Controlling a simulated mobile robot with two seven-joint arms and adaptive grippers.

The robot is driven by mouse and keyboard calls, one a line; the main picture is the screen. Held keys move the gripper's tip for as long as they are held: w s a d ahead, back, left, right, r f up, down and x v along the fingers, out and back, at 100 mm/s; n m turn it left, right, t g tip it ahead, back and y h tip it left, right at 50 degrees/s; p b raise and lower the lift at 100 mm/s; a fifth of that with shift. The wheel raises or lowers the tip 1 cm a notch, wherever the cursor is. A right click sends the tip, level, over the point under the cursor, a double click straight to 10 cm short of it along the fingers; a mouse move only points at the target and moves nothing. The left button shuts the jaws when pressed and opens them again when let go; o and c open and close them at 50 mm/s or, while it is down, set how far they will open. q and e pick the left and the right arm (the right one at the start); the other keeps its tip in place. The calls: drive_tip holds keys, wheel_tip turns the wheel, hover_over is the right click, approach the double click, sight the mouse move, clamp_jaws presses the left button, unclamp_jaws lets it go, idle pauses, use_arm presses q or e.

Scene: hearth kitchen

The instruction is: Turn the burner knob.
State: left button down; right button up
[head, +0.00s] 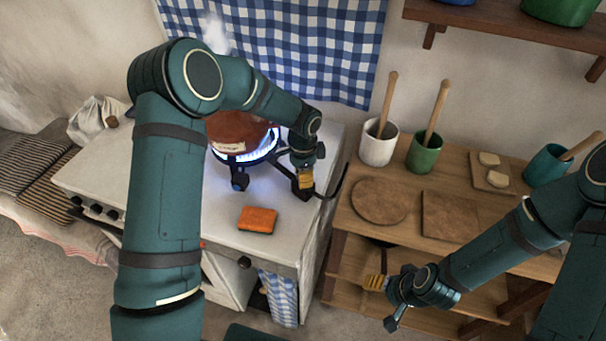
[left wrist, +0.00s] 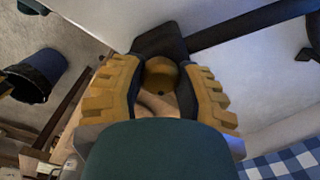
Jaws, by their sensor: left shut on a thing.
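The burner (head: 240,180) stands on the white stove top with a blue flame lit under a reddish-brown pot (head: 237,130). The brass burner knob (left wrist: 161,76) shows between the two yellow fingers of my left gripper (left wrist: 160,90) in the left wrist view. That gripper is shut on it, with a finger on either side. In the head view my left gripper (head: 305,181) is at the right of the burner by a black fitting, and it hides the knob there. My right gripper (head: 377,285) is in front of the wooden shelf unit, away from the stove; its jaw opening is unclear.
An orange cloth or sponge (head: 257,219) lies at the stove's front. Right of the stove, a wooden shelf unit holds a white crock (head: 378,147), a green crock (head: 424,158) and boards (head: 452,215). A blue checked curtain (head: 280,45) hangs behind. My left arm spans the stove.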

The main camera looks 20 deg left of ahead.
use_arm(q)
drive_tip(key=n+b, duration=0.1)
drive_tip(key=n, duration=0.1)
drive_tip(key=shift+f+n, duration=0.1)
drive_tip(key=shift+n, duration=0.3)
drive_tip(key=n+b, duration=0.1)
drive_tip(key=n, duration=0.1)
drive_tip(key=shift+n, duration=0.4)
drive_tip(key=n+b, duration=0.1)
drive_tip(key=n, duration=0.3)
drive_tip(key=shift+n+b, duration=0.4)
drive_tip(key=shift+n, duration=1.7)
drive_tip(key=c, duration=0.6)
unclamp_jaws()
